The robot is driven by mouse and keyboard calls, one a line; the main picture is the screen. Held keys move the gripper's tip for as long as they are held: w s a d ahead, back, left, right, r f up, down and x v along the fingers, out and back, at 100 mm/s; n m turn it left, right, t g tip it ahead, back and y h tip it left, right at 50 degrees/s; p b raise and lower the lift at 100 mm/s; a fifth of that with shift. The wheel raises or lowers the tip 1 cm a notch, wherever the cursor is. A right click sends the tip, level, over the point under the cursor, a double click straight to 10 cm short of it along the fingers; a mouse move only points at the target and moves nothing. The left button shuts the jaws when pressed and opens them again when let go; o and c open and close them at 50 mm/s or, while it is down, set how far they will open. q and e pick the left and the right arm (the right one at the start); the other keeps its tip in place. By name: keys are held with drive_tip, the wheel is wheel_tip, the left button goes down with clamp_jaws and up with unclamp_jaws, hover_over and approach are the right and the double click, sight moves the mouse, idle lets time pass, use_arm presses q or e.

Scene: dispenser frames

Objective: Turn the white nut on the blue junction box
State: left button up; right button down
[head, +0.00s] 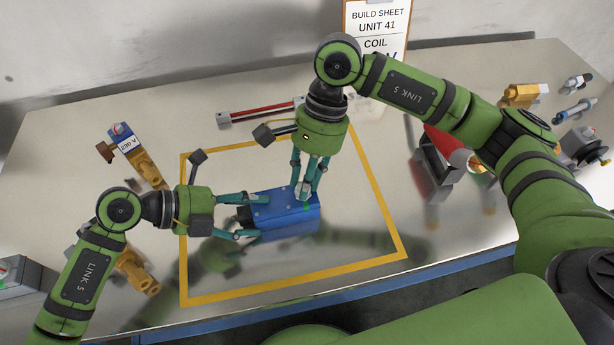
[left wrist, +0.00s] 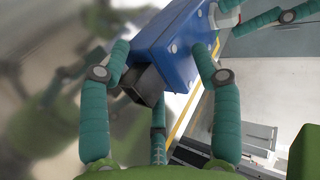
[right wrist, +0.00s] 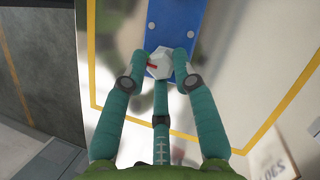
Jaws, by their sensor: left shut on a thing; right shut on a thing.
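The blue junction box (head: 280,222) lies on the shiny table inside the yellow outline. My left gripper (head: 248,216) comes from the left and is shut on the box's left end; in the left wrist view its fingers flank the blue box (left wrist: 165,38), with a dark block (left wrist: 146,82) protruding between them. My right gripper (head: 304,190) points down over the box's right part. In the right wrist view its fingertips are shut on the white nut (right wrist: 160,62), which bears a red mark pointing left. In the head view the fingers hide the nut.
A yellow outline (head: 390,222) surrounds the work area. Brass-coloured fittings (head: 145,165) stand at the left, and a bar with red and black strips (head: 262,110) lies behind. A build sheet (head: 377,30) stands at the back.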

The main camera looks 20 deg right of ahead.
use_arm(q)
drive_tip(key=shift+s+f, duration=0.2)
drive_tip(key=shift+f, duration=0.2)
use_arm(e)
drive_tip(key=shift+a+r+n, duration=0.1)
drive_tip(key=shift+a+n, duration=0.15)
drive_tip(key=shift+n, duration=0.25)
use_arm(q)
drive_tip(key=shift+a, duration=0.1)
use_arm(e)
drive_tip(key=c, duration=1)
unclamp_jaws()
drive_tip(key=shift+d, duration=0.15)
drive_tip(key=v, duration=1.2)
use_arm(q)
drive_tip(key=o, duration=1.4)
drive_tip(key=shift+w+r, duration=0.1)
drive_tip(key=shift+w, duration=0.05)
use_arm(e)
drive_tip(key=shift+w, duration=0.15)
use_arm(q)
drive_tip(key=shift+r, duration=0.15)
